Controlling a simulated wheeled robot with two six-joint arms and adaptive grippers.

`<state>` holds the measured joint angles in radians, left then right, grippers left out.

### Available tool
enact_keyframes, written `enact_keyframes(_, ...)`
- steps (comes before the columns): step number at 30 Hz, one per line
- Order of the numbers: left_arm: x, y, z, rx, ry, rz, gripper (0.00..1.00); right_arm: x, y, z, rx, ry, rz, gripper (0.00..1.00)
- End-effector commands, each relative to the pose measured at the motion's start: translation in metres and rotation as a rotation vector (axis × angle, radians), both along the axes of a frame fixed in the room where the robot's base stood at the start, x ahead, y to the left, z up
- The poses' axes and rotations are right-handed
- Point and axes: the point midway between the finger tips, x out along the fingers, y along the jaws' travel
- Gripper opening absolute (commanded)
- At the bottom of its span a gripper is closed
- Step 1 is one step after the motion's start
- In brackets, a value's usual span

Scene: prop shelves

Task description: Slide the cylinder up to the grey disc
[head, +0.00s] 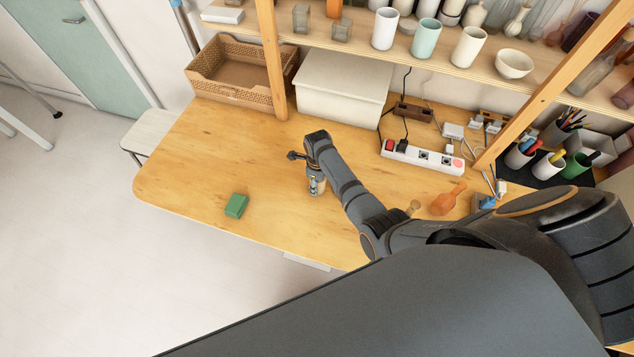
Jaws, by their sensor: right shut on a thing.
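My right arm reaches in from the right. Its gripper (316,186) points down at the wooden table (200,160), low over the top near the middle. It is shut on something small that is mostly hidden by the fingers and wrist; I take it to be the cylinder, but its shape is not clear. I cannot make out the grey disc; it may be hidden behind my arm or gripper. My left gripper is not in view.
A green block (236,205) lies left of the gripper near the front edge. An orange tool (447,200) and a power strip (422,158) lie to the right. A white box (342,85) and wicker tray (235,70) stand behind. The table's left part is clear.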

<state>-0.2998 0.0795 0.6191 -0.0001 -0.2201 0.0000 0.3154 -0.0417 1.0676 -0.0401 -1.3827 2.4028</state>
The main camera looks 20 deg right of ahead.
Motion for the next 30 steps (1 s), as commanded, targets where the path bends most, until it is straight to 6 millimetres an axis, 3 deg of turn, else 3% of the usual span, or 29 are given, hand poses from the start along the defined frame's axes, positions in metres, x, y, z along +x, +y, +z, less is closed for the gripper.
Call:
enact_keyframes(2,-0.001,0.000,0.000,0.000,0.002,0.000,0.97,-0.001,-0.001,0.000,-0.001,0.001,0.000,0.00)
enact_keyframes(3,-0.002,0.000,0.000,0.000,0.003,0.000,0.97,-0.001,-0.001,0.000,-0.001,0.001,0.000,0.54)
enact_keyframes(8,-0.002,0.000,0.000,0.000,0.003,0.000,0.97,-0.001,0.000,0.000,-0.001,0.001,0.000,0.76)
enact_keyframes(20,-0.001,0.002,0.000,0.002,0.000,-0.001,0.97,0.001,0.000,0.008,0.001,-0.002,0.000,0.76)
enact_keyframes(30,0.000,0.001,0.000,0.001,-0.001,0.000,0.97,0.001,0.000,0.078,0.000,-0.003,-0.001,0.76)
